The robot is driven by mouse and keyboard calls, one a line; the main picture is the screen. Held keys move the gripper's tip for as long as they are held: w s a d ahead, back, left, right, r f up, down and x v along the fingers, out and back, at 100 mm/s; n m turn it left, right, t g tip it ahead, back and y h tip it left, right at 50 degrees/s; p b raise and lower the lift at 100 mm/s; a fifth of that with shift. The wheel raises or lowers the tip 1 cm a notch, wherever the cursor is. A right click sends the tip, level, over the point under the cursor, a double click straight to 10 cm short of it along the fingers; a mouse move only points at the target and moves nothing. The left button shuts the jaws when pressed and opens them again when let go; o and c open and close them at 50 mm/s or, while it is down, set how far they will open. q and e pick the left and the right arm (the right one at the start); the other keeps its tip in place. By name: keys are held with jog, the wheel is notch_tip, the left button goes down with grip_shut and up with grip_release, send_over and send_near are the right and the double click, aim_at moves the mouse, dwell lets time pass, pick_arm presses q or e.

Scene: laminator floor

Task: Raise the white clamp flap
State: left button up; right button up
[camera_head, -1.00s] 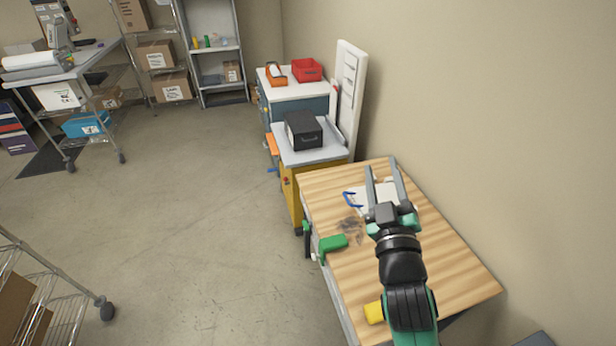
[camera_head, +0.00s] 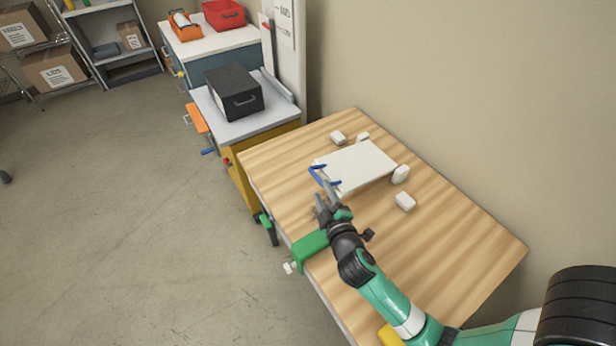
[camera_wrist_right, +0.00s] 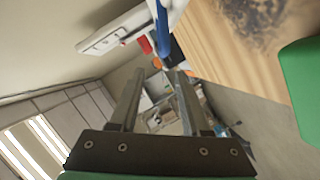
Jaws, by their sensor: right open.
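The white clamp flap (camera_head: 360,165) is a flat white plate lying low on the wooden bench top. A blue handle (camera_head: 316,174) sticks out at its left end. The handle also shows as a blue bar at the top of the right wrist view (camera_wrist_right: 161,30). My right gripper (camera_head: 324,205) is just on the near side of the handle, close to it. Its two fingers are apart with nothing between them in the right wrist view (camera_wrist_right: 160,85). Whether a fingertip touches the handle I cannot tell. My left gripper is out of view.
Several small white blocks, one here (camera_head: 404,201), stand around the flap on the bench (camera_head: 465,240). A green clamp (camera_head: 310,246) sits at the bench's front edge beside my right wrist. A black box (camera_head: 234,92) stands on a grey-topped cabinet behind. The bench's right side is clear.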

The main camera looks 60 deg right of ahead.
aim_at(315, 174)
pick_arm(q)
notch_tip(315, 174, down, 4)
jog(key=b, duration=0.3)
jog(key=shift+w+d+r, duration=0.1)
pick_arm(e)
jog(key=x, duration=0.8)
jog(key=f+x, duration=0.1)
jog(key=x, duration=0.3)
jog(key=shift+s+d, duration=0.25)
jog(key=shift+c, duration=0.2)
grip_shut()
jog(key=shift+f, duration=0.2)
